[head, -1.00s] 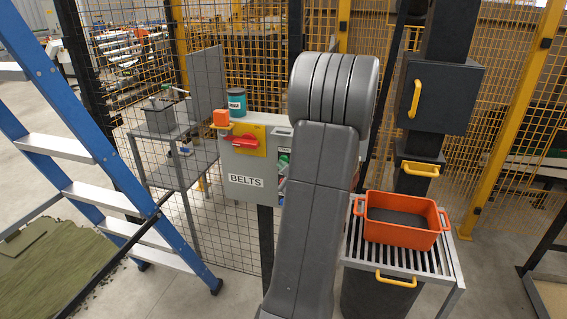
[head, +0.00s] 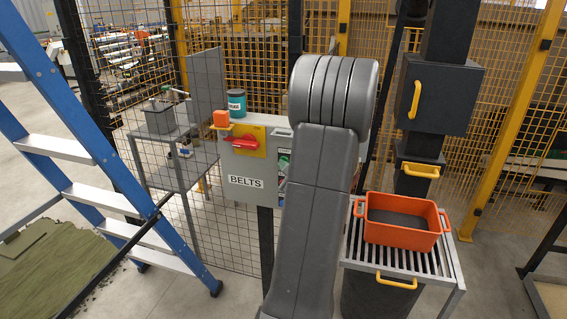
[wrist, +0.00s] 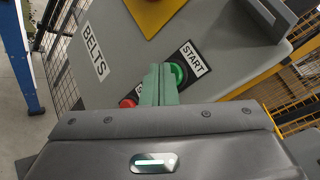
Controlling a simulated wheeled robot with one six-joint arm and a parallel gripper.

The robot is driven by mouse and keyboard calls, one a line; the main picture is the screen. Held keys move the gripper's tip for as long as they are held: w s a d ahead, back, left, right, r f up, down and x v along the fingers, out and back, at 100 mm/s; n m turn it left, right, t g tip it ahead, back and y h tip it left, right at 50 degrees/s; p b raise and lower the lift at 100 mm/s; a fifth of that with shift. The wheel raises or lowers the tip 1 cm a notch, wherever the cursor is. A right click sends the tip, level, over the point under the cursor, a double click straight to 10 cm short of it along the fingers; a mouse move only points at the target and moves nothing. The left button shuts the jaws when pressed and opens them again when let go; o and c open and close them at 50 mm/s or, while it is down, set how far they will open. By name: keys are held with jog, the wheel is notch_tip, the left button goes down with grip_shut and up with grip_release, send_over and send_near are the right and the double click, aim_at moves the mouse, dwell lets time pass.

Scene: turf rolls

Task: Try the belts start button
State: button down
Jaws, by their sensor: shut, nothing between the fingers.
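The grey belts box (head: 240,188) with its BELTS label stands in the middle of the head view, partly behind my arm. In the wrist view its sloping face (wrist: 125,85) carries a round green button (wrist: 178,73) beside a START label (wrist: 192,58). A red button (wrist: 128,103) sits lower left, partly hidden with its label. My gripper (wrist: 160,72) is shut and empty. Its green fingertips are just left of the green button and overlap its edge in the picture; I cannot tell whether they touch it. My arm hides most of the button area in the head view.
A red handle (head: 243,143) on a yellow plate sticks out of the box. A teal tin (head: 237,103) stands on top. A blue ladder (head: 110,150) is at left. An orange crate (head: 402,232) sits on a slatted stand at right. Mesh fencing runs behind.

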dwell(0.5)
jog(key=shift+s+a+b, duration=0.2)
jog(key=shift+s+b, duration=0.4)
jog(key=shift+s, duration=0.1)
jog(key=s, duration=0.1)
jog(key=s+a+b, duration=0.1)
jog(key=s, duration=0.1)
jog(key=s+b, duration=0.1)
jog(key=shift+s+a, duration=0.3)
jog(key=shift+s, duration=0.1)
jog(key=shift+w, duration=0.1)
dwell(0.3)
